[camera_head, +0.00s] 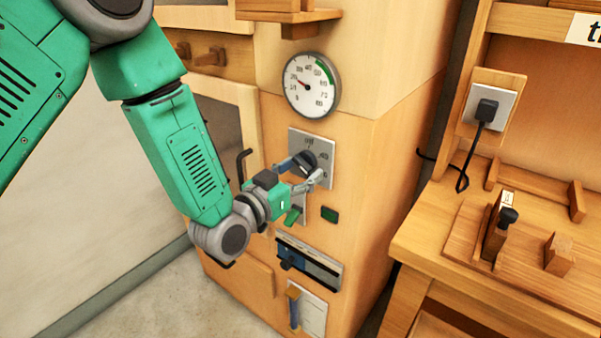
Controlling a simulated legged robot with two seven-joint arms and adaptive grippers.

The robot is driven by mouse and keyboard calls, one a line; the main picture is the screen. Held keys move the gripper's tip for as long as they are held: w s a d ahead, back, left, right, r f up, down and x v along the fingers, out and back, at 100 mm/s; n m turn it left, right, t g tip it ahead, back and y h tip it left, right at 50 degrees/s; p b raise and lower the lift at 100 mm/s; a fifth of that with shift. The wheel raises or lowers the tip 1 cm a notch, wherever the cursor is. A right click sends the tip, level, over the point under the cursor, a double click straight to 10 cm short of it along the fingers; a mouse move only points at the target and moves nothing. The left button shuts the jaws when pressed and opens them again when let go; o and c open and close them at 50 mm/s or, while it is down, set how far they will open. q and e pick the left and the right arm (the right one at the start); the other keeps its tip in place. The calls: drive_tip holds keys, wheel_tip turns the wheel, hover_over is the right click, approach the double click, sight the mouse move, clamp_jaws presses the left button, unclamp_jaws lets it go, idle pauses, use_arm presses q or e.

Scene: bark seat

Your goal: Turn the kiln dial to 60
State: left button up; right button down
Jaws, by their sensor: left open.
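The kiln (370,150) is a tall light-wood cabinet in the middle of the head view. Its dial is a dark round knob (304,160) on a square grey plate (325,150) with small markings that I cannot read clearly. My left gripper (314,172) is open, with its fingers at the lower right of the knob; I cannot tell if they touch it. Part of the knob and plate is hidden behind the gripper. A round white gauge (311,85) with a green arc sits above; its red needle points to the upper left. My right gripper is not in view.
Below the dial are a green button (329,214), a dark slider panel (308,264) and a blue-handled switch (294,308). A wooden shelf (290,14) juts out above the gauge. A wooden workbench (450,250) with a plugged-in socket (487,107) stands at the right.

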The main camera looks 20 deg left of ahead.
use_arm(q)
drive_tip(key=shift+f, duration=0.15)
drive_tip(key=shift+s, duration=0.15)
drive_tip(key=v, duration=1.1)
drive_tip(key=shift+s+a, duration=0.15)
drive_tip(key=shift+s, duration=0.15)
